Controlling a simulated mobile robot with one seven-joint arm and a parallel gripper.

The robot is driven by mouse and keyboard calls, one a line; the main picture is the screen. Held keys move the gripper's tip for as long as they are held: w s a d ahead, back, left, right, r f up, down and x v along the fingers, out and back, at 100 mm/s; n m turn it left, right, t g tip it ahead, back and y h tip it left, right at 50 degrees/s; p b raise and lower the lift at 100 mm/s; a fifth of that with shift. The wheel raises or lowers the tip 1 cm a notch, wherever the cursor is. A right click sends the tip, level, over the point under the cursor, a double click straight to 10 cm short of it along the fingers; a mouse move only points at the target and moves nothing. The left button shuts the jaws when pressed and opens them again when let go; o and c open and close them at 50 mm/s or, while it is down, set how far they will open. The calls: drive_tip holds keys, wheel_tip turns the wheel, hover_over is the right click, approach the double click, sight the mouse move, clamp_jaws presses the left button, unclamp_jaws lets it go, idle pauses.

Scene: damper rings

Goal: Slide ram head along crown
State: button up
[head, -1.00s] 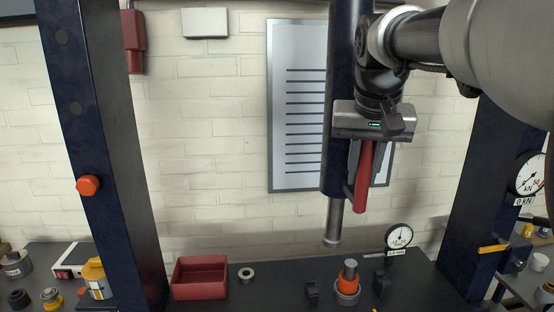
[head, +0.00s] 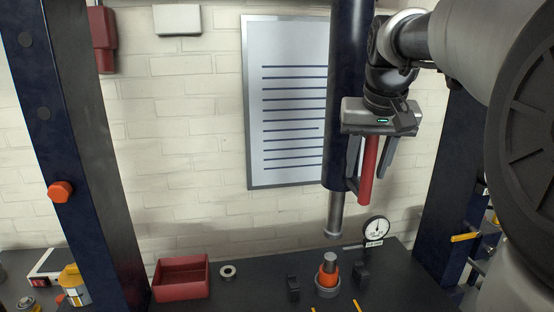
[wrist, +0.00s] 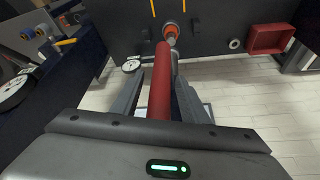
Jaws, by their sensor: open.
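The ram head is a dark blue upright cylinder (head: 347,95) with a grey rod (head: 335,214) hanging below it; its top and the crown are out of frame. A red handle (head: 369,170) hangs beside the cylinder's right side. My gripper (head: 367,181) is open, with its fingers on either side of the handle and a visible gap at the right finger. The wrist view shows the handle (wrist: 161,85) between the spread fingers.
Dark frame columns stand at left (head: 75,150) and right (head: 447,200). On the dark bench (head: 235,297) are a red tray (head: 181,291), a grey ring (head: 228,272), black blocks beside the orange part, and a dial gauge (head: 376,229). A lined board (head: 285,100) hangs behind.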

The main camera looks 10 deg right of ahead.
sight(374, 139)
drive_tip(key=shift+p+v, duration=0.5)
drive_tip(key=shift+v, duration=0.45)
drive_tip(key=p+v, duration=0.3)
drive_tip(key=v, duration=0.3)
drive_tip(key=shift+a, duration=0.1)
drive_tip(key=shift+f, duration=0.1)
